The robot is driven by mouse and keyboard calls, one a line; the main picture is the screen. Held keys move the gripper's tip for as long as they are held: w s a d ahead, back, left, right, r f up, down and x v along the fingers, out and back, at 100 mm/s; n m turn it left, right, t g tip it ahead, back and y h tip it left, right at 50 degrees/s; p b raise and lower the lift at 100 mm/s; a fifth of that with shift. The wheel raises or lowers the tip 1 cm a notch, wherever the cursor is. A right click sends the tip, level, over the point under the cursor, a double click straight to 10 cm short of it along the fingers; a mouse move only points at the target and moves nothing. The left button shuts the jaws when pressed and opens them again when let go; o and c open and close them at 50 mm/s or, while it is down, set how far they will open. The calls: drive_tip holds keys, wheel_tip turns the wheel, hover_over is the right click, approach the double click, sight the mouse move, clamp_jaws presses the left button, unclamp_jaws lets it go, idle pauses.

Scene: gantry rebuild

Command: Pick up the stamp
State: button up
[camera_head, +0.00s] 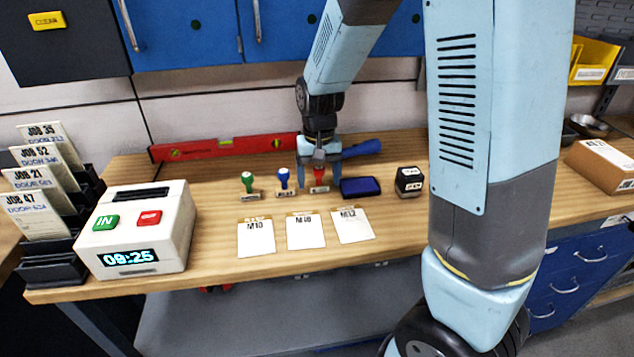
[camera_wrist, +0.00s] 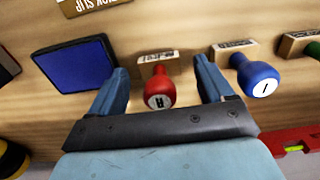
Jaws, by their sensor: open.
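Three hand stamps stand in a row on the wooden bench: a green-handled one (camera_head: 248,183), a blue-handled one (camera_head: 283,180) and a red-handled one (camera_head: 319,178). My gripper (camera_head: 318,183) is at the red-handled stamp, pointing down. In the wrist view my open gripper (camera_wrist: 165,88) has one finger on each side of the red stamp (camera_wrist: 158,85), with a gap on both sides. The blue stamp (camera_wrist: 255,75) is just outside the right finger, and the green stamp (camera_wrist: 308,46) is partly cut off by the picture edge.
A blue ink pad (camera_head: 360,188) lies right of the red stamp, and a black block stamp (camera_head: 408,181) stands beyond it. Three white cards (camera_head: 306,231) lie in front. A red level (camera_head: 225,147) lies behind. A time clock (camera_head: 135,230) stands at left.

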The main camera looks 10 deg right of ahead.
sight(319, 167)
drive_tip(key=shift+c, duration=0.2)
drive_tip(key=c, duration=1.1)
drive_tip(key=shift+r, duration=0.1)
drive_tip(key=shift+r, duration=0.35)
wheel_tip(319, 167, up, 2)
drive_tip(key=shift+r, duration=0.25)
drive_tip(key=s+d+r, duration=0.2)
drive_tip(key=s+r, duration=0.7)
drive_tip(key=s, duration=0.5)
drive_tip(key=shift+r, duration=0.25)
drive_tip(key=shift+d, duration=0.1)
